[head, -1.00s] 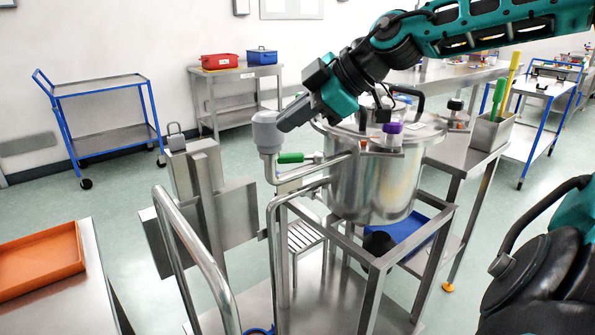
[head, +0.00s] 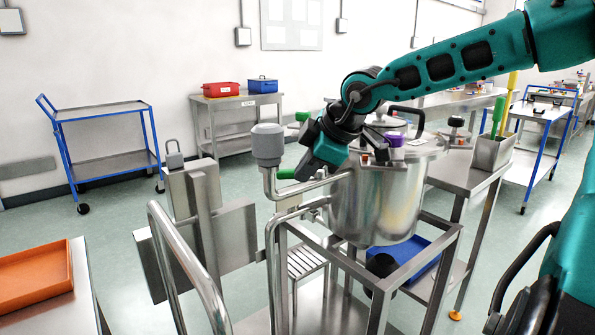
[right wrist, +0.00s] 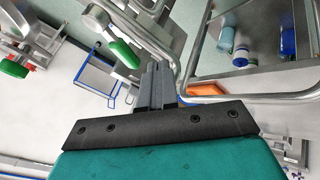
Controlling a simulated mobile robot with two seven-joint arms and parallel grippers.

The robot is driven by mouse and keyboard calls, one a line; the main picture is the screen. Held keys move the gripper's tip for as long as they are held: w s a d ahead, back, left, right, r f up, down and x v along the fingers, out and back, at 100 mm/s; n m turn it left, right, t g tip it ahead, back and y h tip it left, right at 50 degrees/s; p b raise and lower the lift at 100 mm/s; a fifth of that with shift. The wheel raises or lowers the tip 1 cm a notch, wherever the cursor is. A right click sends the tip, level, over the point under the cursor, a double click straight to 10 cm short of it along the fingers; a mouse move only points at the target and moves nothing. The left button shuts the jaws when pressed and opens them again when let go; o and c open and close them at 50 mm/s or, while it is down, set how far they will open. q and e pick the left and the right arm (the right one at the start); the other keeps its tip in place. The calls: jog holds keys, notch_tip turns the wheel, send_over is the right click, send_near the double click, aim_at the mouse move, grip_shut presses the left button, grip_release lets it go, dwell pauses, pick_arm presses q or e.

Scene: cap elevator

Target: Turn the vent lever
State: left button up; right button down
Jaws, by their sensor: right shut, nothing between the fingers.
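The steel vessel (head: 375,205) has a side pipe ending in a grey cap (head: 267,142). A green-handled lever (head: 286,174), which looks like the vent lever, sits on the pipework left of the vessel, partly hidden by the gripper. In the right wrist view, the green lever handle (right wrist: 124,53) lies just beyond and left of the fingertips; contact cannot be told. My right gripper (head: 304,173) points down and left beside the lever. Its fingers (right wrist: 156,84) are together with nothing between them. My left gripper is not in view.
A steel frame with curved handrails (head: 190,265) stands in front of the vessel. A bench with a container (head: 493,150) of green and yellow handles is at right. An orange tray (head: 35,278) lies at lower left. A blue cart (head: 105,140) stands behind.

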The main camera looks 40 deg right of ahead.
aim_at(287, 179)
jog(key=x, duration=0.3)
jog(key=shift+s, duration=0.1)
jog(key=shift+w+d+r+p, duration=0.1)
jog(key=shift+w+d+p, duration=0.1)
jog(key=shift+w+d, duration=0.5)
jog(key=shift+w+d+r+p, duration=0.1)
jog(key=shift+w+d+p, duration=0.1)
jog(key=shift+w+d, duration=0.5)
jog(key=shift+w+a, duration=0.15)
jog(key=shift+a, duration=0.05)
jog(key=shift+w+f+b, duration=0.2)
jog(key=shift+w+b, duration=0.1)
jog(key=shift+b, duration=0.75)
jog(key=shift+w+r, duration=0.15)
